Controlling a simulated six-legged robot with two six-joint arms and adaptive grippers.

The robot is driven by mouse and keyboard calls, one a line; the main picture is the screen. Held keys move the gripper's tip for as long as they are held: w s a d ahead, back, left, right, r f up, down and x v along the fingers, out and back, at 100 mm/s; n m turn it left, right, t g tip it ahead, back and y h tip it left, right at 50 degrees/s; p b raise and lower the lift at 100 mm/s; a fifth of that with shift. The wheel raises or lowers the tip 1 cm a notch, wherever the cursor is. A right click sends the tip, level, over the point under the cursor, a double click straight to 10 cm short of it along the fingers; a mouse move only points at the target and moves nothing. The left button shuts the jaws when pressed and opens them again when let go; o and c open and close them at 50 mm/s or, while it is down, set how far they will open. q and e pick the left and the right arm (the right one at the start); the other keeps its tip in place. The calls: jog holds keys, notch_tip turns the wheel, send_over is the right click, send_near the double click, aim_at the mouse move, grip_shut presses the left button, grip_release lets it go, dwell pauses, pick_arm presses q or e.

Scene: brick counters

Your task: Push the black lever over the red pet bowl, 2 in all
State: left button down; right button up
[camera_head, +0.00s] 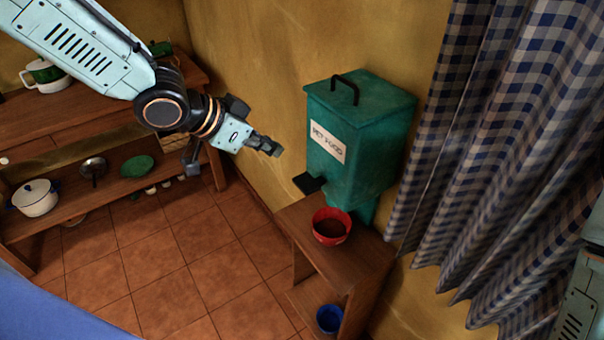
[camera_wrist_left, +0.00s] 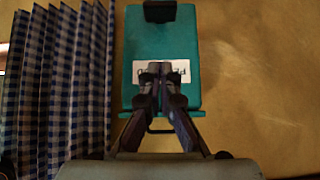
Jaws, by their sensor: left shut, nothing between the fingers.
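A teal pet food dispenser (camera_head: 361,142) with a white label stands against the yellow wall. Its black lever (camera_head: 309,183) sticks out low on the front, above the red pet bowl (camera_head: 331,227), which holds brown food. In the left wrist view the dispenser (camera_wrist_left: 191,40) appears upside down, with the black lever (camera_wrist_left: 160,11) at the top edge. My left gripper (camera_head: 274,150) is shut and empty. It is in the air in front of the dispenser, up and left of the lever, apart from it. The right gripper is not in view.
The bowl stands on a small wooden shelf unit (camera_head: 315,243) with a blue bowl (camera_head: 329,318) on its lower level. A checked curtain (camera_head: 500,150) hangs close on the right. A wooden counter with pots (camera_head: 35,197) is at the left. Tiled floor lies open between.

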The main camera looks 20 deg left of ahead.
pick_arm(q)
jog(key=shift+s+a, duration=0.1)
jog(key=shift+f, duration=0.1)
jog(key=b, duration=0.1)
send_over(312, 180)
jog(key=s+a, duration=0.2)
notch_tip(312, 180, down, 7)
jog(key=shift+s, duration=0.1)
notch_tip(312, 180, down, 2)
jog(key=shift+f, duration=0.95)
